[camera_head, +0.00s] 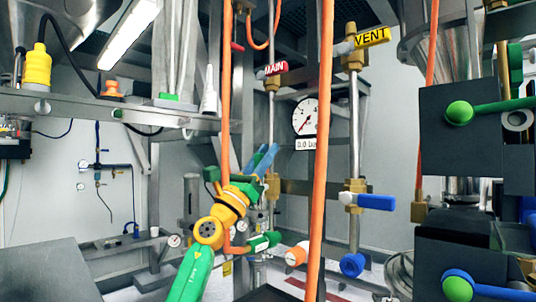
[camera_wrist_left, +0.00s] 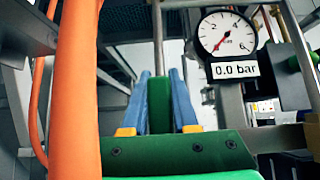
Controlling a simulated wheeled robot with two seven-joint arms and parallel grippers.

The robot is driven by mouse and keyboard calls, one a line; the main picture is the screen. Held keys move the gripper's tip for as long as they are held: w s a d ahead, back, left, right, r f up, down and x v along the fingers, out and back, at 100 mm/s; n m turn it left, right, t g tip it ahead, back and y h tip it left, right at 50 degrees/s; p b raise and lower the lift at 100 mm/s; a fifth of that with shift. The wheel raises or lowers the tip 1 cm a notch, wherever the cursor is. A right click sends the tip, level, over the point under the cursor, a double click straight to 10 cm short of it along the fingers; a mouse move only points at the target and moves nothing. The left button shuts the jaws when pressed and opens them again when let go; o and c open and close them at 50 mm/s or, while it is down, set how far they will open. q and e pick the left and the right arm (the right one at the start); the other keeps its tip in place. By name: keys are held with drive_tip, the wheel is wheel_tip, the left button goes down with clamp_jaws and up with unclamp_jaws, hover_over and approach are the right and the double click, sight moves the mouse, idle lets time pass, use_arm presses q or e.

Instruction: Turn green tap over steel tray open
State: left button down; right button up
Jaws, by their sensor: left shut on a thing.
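My left gripper (camera_head: 264,160) has blue fingers and sits near the middle of the head view, at the end of my green and yellow arm. In the left wrist view its two blue fingers (camera_wrist_left: 160,100) stand on either side of a green bar, the tap handle (camera_wrist_left: 159,106), and are shut on it. In the head view the handle is mostly hidden by the fingers. I cannot tell from these frames how far the tap is turned. I cannot clearly pick out the steel tray. My right gripper is not in view.
An orange hose (camera_head: 321,150) hangs close to the right of my gripper; another (camera_head: 226,90) hangs to its left. A gauge (camera_head: 305,117) reads 0.0 bar. A blue-handled valve (camera_head: 376,202) is to the right.

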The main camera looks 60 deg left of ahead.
use_arm(q)
drive_tip(key=shift+s+r, duration=0.1)
drive_tip(key=shift+s, duration=0.05)
drive_tip(key=c, duration=1)
unclamp_jaws()
drive_tip(key=o, duration=0.3)
drive_tip(key=shift+w, duration=0.2)
drive_tip(key=b+v, duration=0.7)
drive_tip(key=shift+b, duration=0.3)
